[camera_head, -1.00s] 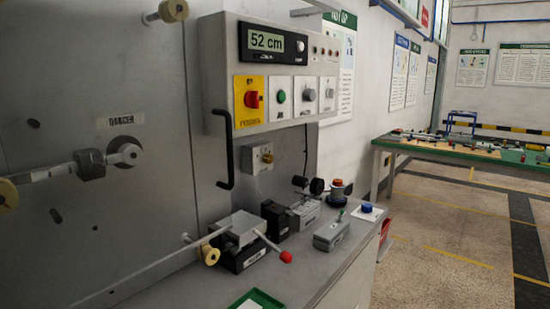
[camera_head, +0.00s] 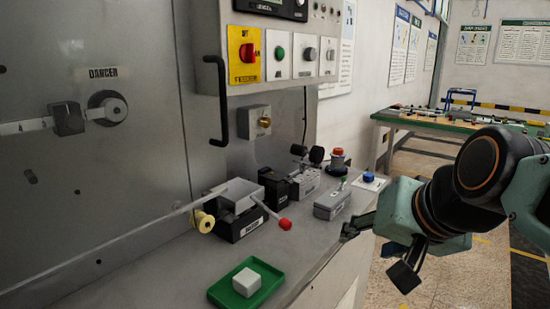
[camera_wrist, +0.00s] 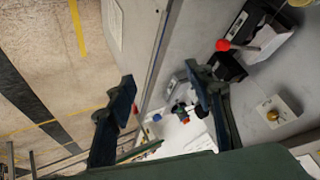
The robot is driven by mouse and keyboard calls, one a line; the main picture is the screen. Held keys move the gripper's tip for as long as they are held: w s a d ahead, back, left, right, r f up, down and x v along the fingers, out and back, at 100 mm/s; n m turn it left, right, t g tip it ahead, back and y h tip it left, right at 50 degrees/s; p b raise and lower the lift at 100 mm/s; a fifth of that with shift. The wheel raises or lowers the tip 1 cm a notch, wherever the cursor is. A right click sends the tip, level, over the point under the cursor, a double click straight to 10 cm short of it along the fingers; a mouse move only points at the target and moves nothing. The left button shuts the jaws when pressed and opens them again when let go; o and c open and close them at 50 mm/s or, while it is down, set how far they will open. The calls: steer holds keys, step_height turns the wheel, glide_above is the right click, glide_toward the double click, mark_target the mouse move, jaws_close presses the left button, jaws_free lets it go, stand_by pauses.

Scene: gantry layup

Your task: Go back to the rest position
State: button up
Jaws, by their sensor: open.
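My gripper (camera_head: 376,252) has come into the head view at the lower right, at the end of my arm. It is beside the front edge of the grey bench. In the wrist view my gripper (camera_wrist: 160,88) shows two dark fingers spread wide, with nothing between them. The bench edge and floor lie beyond the fingers. No marked rest position is visible.
The bench (camera_head: 190,272) holds a green tray (camera_head: 223,292) with a white block (camera_head: 246,282), a clamp device with a red-tipped lever (camera_head: 284,223) and a grey box (camera_head: 331,205). A control panel (camera_head: 345,72) overhangs it. A green table (camera_head: 386,121) stands behind. Open floor lies right.

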steer(key=s+a+f+n+g+h, duration=0.2)
steer(key=s+f+n+g, duration=0.1)
steer(key=s+f, duration=0.6)
step_height(320, 180, up, 30)
steer(key=w+p, duration=0.1)
steer(key=p, duration=3)
steer(key=shift+f+y, duration=0.15)
steer(key=shift+y, duration=0.15)
steer(key=shift+w, duration=0.1)
